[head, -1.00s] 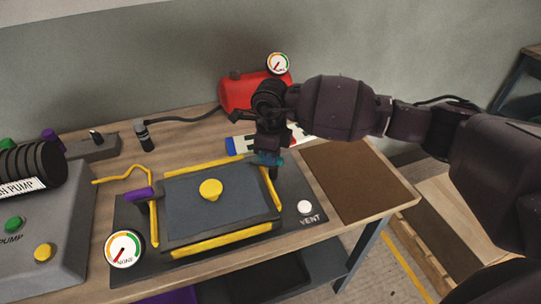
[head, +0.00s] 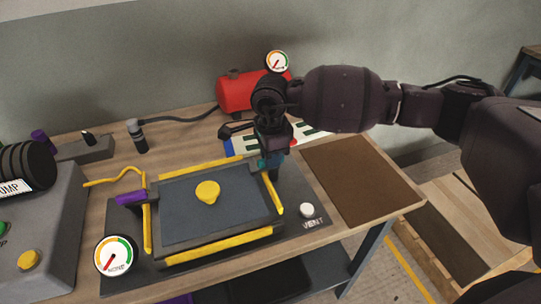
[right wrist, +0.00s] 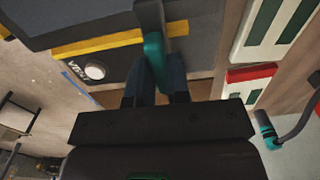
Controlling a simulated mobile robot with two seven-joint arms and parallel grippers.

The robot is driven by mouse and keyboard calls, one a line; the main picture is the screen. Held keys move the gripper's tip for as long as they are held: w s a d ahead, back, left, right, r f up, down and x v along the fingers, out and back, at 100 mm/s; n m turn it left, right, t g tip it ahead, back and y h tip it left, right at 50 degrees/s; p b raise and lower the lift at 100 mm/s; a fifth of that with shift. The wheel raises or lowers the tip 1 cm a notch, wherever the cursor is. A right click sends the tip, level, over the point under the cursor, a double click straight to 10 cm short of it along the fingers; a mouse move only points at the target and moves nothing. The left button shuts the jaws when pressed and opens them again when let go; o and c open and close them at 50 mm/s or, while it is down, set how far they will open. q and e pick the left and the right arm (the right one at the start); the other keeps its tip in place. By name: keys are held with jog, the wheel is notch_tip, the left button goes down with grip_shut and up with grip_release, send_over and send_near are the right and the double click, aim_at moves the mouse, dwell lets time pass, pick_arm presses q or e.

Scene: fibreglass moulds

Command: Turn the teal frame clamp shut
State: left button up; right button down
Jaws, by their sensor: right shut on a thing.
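The teal frame clamp (head: 265,164) sits at the far right corner of the dark mould frame (head: 222,235). In the right wrist view its teal handle (right wrist: 154,55) runs down between my fingers. My right gripper (head: 271,158) comes from above and is shut on that handle; its dark fingers also show in the right wrist view (right wrist: 156,88). The gripper hides part of the clamp in the head view. A purple clamp (head: 131,198) sits on the left side of the frame. My left gripper is not in view.
A vent button (head: 307,210) lies right of the frame and a gauge (head: 116,256) at its front left. A red tank (head: 240,92) stands behind. A pump unit (head: 40,240) fills the left. A bare brown mat (head: 362,180) lies at right.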

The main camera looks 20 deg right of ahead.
jog(key=shift+r, duration=0.1)
dwell(0.3)
jog(key=c, duration=1.1)
grip_release()
notch_tip(320, 180, up, 11)
jog(key=shift+f+p, duration=0.1)
jog(key=shift+p, duration=0.25)
